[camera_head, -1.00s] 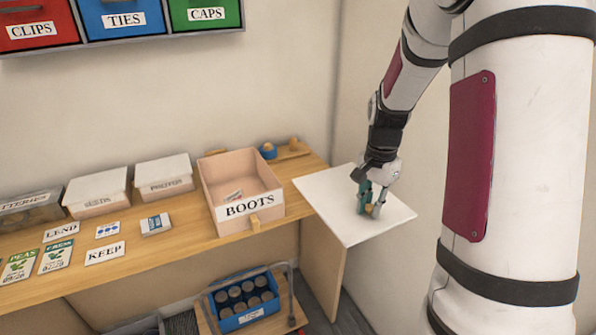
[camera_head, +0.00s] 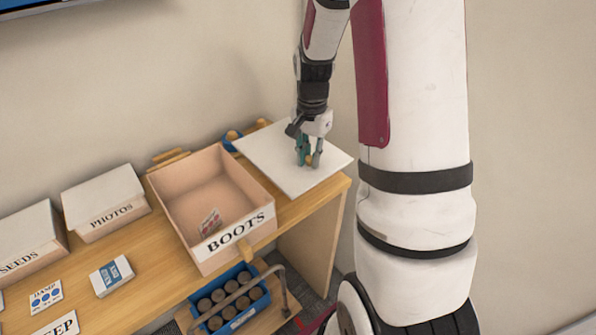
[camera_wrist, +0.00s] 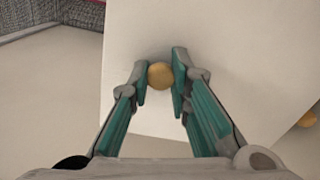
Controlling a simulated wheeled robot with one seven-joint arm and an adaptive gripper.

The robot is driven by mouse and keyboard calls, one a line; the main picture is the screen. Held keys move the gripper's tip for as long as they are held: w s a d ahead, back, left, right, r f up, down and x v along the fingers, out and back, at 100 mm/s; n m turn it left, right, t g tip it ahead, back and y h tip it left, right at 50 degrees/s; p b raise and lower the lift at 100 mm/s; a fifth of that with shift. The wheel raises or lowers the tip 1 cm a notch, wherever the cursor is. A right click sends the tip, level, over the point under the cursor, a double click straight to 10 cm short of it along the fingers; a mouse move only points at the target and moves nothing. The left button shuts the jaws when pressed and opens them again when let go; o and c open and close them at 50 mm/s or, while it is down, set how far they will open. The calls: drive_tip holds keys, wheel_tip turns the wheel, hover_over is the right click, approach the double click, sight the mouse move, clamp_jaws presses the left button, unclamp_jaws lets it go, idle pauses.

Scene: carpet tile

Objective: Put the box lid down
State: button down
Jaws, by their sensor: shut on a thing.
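The box lid (camera_head: 270,160) is a flat white square panel with a small round wooden knob (camera_wrist: 160,76). My gripper (camera_head: 309,160) points down over the lid and is shut on the knob, with a green-padded finger on each side of it in the wrist view. The lid looks about level, over the right end of the wooden table (camera_head: 313,203). I cannot tell whether it touches the tabletop. The open pink BOOTS box (camera_head: 187,184) stands just left of the lid, with a small printed packet (camera_head: 210,222) inside.
A blue round item (camera_head: 232,136) and wooden pieces lie at the back by the wall, close to the lid. Lidded PHOTOS (camera_head: 104,201) and SEEDS (camera_head: 28,236) boxes stand left. A blue crate of cans (camera_head: 232,297) sits below the table front.

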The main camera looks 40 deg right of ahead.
drive_tip(key=shift+f+p, duration=0.3)
drive_tip(key=shift+f, duration=3.3)
drive_tip(key=c, duration=1.5)
unclamp_jaws()
drive_tip(key=shift+f, duration=0.15)
drive_tip(key=shift+o, duration=0.2)
